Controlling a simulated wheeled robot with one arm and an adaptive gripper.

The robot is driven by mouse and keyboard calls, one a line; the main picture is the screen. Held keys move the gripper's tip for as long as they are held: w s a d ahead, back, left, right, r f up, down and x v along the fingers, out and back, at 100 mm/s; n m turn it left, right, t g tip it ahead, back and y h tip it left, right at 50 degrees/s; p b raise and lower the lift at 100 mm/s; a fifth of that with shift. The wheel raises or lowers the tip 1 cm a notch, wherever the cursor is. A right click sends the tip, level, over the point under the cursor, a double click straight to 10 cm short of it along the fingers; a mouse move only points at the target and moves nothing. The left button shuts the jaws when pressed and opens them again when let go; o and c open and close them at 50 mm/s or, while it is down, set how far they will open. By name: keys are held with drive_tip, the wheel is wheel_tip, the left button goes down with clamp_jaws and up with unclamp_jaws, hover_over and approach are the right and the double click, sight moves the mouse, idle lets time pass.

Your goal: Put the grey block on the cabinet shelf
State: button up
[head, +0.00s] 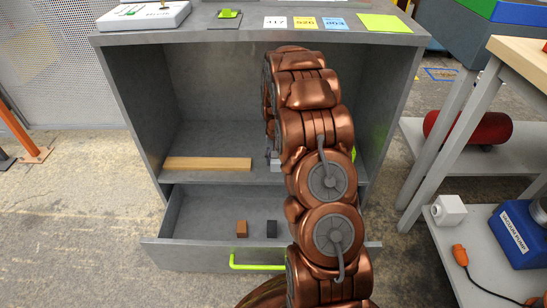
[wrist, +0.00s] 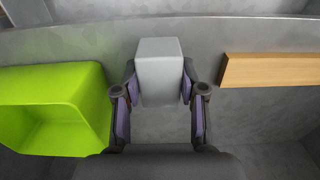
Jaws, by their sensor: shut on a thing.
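The grey block (wrist: 160,62) shows in the wrist view, pinched between the two fingers of my gripper (wrist: 159,84). It is inside the cabinet (head: 130,100), over the shelf (head: 215,142); whether it touches the shelf I cannot tell. In the head view my arm reaches into the cabinet and hides most of the gripper and block; a small light grey part (head: 275,164) shows at the arm's left edge. In the wrist view a wooden bar (wrist: 270,69) lies right of the block, and a green open bin (wrist: 95,90) stands left, both apart from it.
Below the shelf an open drawer (head: 190,255) holds a brown block (head: 242,229) and a dark block (head: 271,229). Cards and a green sheet (head: 384,23) lie on the cabinet top. A bench with a blue vacuum pump (head: 518,236) stands right. The cabinet's side walls bound the shelf.

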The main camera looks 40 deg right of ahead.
drive_tip(key=w, duration=0.1)
drive_tip(key=w+d+b, duration=0.1)
drive_tip(key=w, duration=0.1)
drive_tip(key=w+d, duration=0.1)
drive_tip(key=shift+w+d+f, duration=0.2)
drive_tip(key=shift+f, duration=0.15)
drive_tip(key=shift+w+d+r+b, duration=0.1)
drive_tip(key=shift+w+d+b, duration=0.25)
drive_tip(key=shift+w, duration=0.25)
drive_tip(key=shift+f+b, duration=1.1)
drive_tip(key=shift+f, duration=0.8)
drive_tip(key=shift+r, duration=0.15)
drive_tip(key=o, duration=1.2)
